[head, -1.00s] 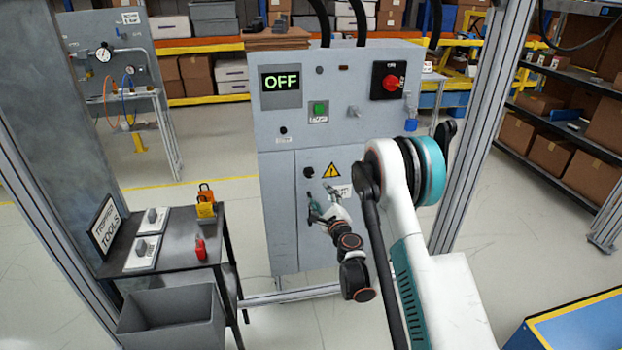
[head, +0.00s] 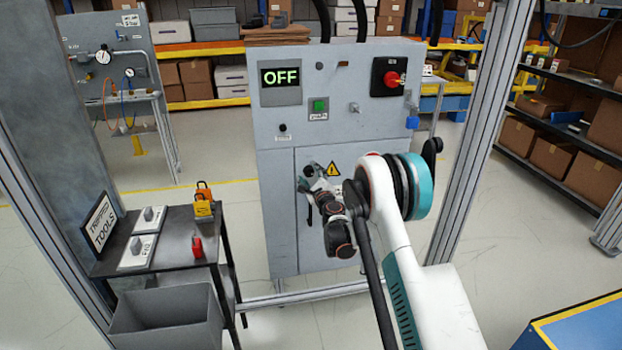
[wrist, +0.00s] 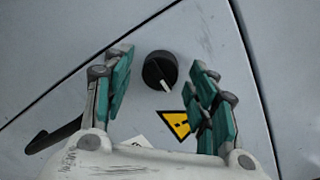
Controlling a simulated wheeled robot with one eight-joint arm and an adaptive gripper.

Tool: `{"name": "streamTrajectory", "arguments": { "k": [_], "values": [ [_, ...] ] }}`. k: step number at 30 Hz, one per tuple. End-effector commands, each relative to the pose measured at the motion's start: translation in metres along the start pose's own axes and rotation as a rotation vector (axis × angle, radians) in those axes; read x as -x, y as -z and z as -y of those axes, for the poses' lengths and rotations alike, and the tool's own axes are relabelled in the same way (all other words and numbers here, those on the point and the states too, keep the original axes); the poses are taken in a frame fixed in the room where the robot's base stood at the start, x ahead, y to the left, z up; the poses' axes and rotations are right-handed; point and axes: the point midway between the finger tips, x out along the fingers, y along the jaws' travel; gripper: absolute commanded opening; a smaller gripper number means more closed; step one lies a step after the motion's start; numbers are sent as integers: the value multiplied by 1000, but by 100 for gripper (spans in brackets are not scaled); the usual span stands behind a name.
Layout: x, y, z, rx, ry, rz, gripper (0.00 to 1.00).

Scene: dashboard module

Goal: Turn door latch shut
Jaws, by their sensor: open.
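The door latch is a round black knob (wrist: 160,70) with a pale pointer line, set in the grey cabinet door (head: 325,235). In the wrist view its pointer is toward the lower right. My gripper (wrist: 158,85) is open, one teal-padded finger on each side of the knob with clear space between. In the head view my gripper (head: 313,174) is close in front of the door by the knob, which it partly hides. I cannot tell how far the fingertips are from the door surface.
A yellow warning triangle (wrist: 179,124) is beside the right finger. A black handle (wrist: 52,136) sits at lower left on the door. The panel above carries an OFF display (head: 281,78) and a red rotary switch (head: 391,79). A tool table (head: 175,235) stands left.

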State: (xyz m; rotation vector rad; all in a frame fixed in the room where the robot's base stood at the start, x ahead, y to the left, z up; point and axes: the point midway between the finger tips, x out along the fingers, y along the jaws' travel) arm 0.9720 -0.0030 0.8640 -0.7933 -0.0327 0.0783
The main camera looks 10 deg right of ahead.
Motion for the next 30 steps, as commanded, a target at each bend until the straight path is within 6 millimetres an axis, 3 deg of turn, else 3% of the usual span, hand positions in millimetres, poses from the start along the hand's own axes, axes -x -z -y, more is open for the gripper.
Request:
{"name": "streamTrajectory", "arguments": {
  "k": [7, 13, 23, 30],
  "values": [
    [-1, 0, 0, 0, 0, 0, 53],
    [0, 0, 0, 0, 0, 0, 9],
    [0, 0, 0, 21, -2, -1, 9],
    [0, -1, 0, 133, -9, -7, 9]
  ]
}}
